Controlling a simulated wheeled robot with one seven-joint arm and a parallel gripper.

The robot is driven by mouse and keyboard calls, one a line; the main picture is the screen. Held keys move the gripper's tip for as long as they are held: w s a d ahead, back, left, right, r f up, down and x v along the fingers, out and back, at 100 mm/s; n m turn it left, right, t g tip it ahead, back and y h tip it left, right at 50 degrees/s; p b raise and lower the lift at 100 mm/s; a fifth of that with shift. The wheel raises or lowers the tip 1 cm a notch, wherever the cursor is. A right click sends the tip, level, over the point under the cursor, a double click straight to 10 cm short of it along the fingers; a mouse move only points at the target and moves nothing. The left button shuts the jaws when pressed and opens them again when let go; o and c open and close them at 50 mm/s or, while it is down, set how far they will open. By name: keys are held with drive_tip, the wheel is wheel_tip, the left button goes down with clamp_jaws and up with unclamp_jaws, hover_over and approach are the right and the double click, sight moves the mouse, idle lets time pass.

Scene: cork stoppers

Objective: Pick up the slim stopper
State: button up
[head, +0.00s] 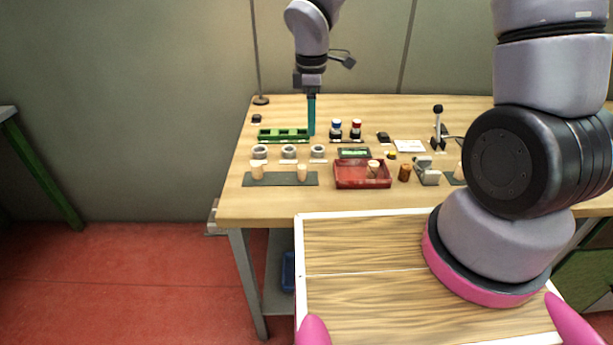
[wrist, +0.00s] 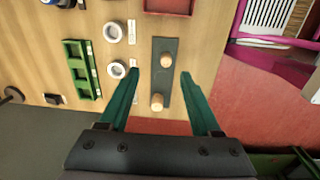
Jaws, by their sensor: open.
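Two pale cork stoppers stand on a dark grey mat (head: 280,180) near the table's front left. The right stopper (head: 301,172) looks slightly slimmer than the left stopper (head: 257,171), but the difference is small. In the wrist view, the stopper nearer the red tray (wrist: 166,60) and the other stopper (wrist: 157,101) both show between the lines of my fingers. My gripper (wrist: 160,74) is open and empty, with teal fingers apart above the mat. In the head view my gripper (head: 312,134) hangs behind the mat, by the green rack. A third stopper (head: 373,167) is at the red tray.
The red tray (head: 362,185) is right of the mat. Several grey rings (head: 289,152) stand behind the mat, and a green rack (head: 284,135) is farther back. An orange-brown jar (head: 405,172) and a grey metal piece (head: 428,172) are right of the tray.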

drive_tip(key=n, duration=0.2)
approach(302, 166)
drive_tip(key=shift+s+d+g, duration=0.15)
drive_tip(key=shift+s+g, duration=0.1)
drive_tip(key=shift+g, duration=0.05)
wheel_tip(302, 166, down, 4)
drive_tip(key=shift+r, duration=0.1)
drive_tip(key=f, duration=0.4)
drive_tip(key=w+f, duration=0.1)
drive_tip(key=f, duration=0.1)
drive_tip(key=shift+f, duration=0.25)
clamp_jaws()
